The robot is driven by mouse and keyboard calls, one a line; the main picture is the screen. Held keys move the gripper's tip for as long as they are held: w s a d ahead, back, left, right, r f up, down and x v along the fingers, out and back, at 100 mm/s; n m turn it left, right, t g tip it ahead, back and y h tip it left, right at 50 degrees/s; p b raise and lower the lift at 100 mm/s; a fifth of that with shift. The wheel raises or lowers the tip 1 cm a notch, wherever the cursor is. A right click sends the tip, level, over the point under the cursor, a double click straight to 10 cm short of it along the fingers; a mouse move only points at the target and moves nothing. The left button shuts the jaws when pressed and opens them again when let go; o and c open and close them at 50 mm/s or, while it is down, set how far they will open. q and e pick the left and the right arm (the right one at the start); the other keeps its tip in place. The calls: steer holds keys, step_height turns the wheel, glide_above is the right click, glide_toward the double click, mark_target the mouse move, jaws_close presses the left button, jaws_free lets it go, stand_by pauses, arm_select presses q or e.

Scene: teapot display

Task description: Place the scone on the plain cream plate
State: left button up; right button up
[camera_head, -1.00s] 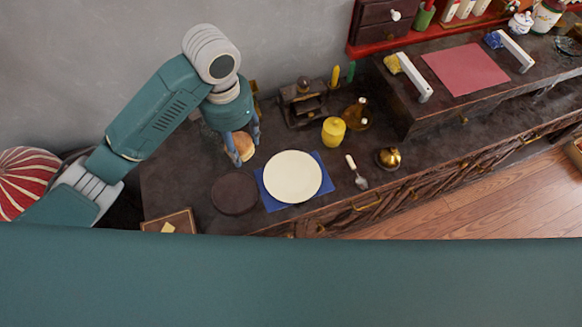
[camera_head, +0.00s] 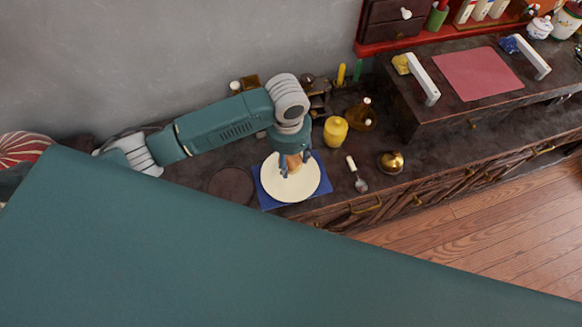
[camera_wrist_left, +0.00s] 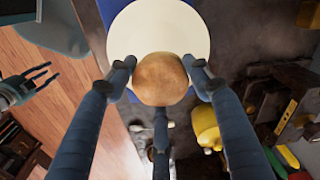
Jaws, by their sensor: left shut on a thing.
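The plain cream plate (camera_head: 290,188) lies on a blue mat (camera_head: 268,203) on the dark counter; the plate also shows in the left wrist view (camera_wrist_left: 158,22). My left gripper (camera_head: 296,167) is over the plate, shut on the round brown scone (camera_head: 293,161). In the left wrist view the scone (camera_wrist_left: 160,79) sits between the fingertips, overlapping the plate's near part. I cannot tell whether the scone touches the plate. My right gripper (camera_wrist_left: 38,78) shows at the left of the left wrist view, its fingers spread and empty, away from the plate.
A dark round mat (camera_head: 231,185) lies left of the plate. A yellow jar (camera_head: 335,130), a spoon (camera_head: 357,175) and a brass bell-like object (camera_head: 391,162) stand or lie to the right. A raised shelf (camera_head: 455,125) with white handles is farther right.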

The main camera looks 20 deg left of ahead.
mark_target(290, 159)
arm_select(q)
steer(key=shift+f, duration=3.15)
arm_select(e)
steer(key=shift+d+r, duration=0.2)
steer(key=shift+d, duration=0.4)
arm_select(q)
steer(key=shift+f, duration=0.15)
steer(key=o, duration=1.2)
steer(key=r, duration=1.2)
steer(key=shift+s+r, duration=0.2)
steer(key=shift+s, duration=0.05)
arm_select(e)
steer(key=shift+a+f, duration=0.25)
steer(key=shift+d, duration=0.15)
